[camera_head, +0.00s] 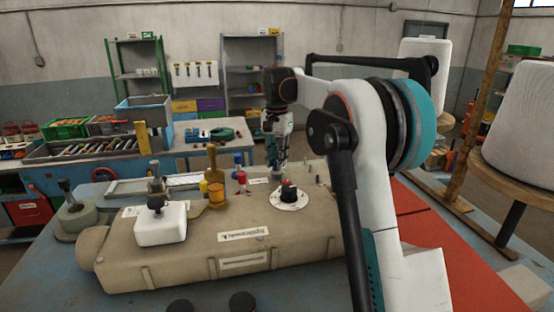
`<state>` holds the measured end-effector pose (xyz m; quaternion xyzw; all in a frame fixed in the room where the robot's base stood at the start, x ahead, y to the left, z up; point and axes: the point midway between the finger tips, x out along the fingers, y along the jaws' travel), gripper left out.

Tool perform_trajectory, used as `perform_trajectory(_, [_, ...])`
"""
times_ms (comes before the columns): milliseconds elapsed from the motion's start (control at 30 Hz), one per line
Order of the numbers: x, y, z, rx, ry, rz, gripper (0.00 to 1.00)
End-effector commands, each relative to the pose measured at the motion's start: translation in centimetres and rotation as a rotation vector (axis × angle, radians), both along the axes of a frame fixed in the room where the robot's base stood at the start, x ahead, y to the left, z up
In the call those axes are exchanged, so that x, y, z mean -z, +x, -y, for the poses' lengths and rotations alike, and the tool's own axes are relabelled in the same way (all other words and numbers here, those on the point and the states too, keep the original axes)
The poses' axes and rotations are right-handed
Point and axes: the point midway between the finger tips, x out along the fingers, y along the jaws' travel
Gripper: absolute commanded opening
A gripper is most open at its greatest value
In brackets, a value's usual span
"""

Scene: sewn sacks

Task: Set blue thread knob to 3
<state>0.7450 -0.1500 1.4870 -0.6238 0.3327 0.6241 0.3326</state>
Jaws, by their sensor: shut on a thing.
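A long beige machine body (205,259) lies on the blue-topped bench. A small blue piece (238,160) stands at its back, behind a red piece (241,178); a yellow piece (203,186) is further left. My gripper (278,165) points down at the back right of the machine, to the right of the blue piece. It is shut on a small greyish knob (277,173), mostly hidden by the fingers. Which of these is the blue thread knob I cannot tell for sure. Scale numbers are too small to read.
A black and red knob on a white dial (289,200) sits just in front of my gripper. A brown bottle-shaped post (212,165) and a white block with a dark knob (160,225) stand to the left. A red mat (460,250) covers the right.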

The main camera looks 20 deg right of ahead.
Motion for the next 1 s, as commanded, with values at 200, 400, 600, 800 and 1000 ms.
perform_trajectory(200, [-0.1,0.1,0.0,0.007,-0.001,0.003,0.00])
perform_trajectory(400, [-0.1,0.1,0.0,0.006,-0.001,0.003,0.00])
perform_trajectory(600, [-0.1,0.0,0.0,0.006,0.000,0.001,0.41])
perform_trajectory(800, [0.0,0.0,0.0,0.006,0.000,0.001,0.41])
perform_trajectory(1000, [-1.3,0.0,0.0,0.006,0.001,0.001,0.41])
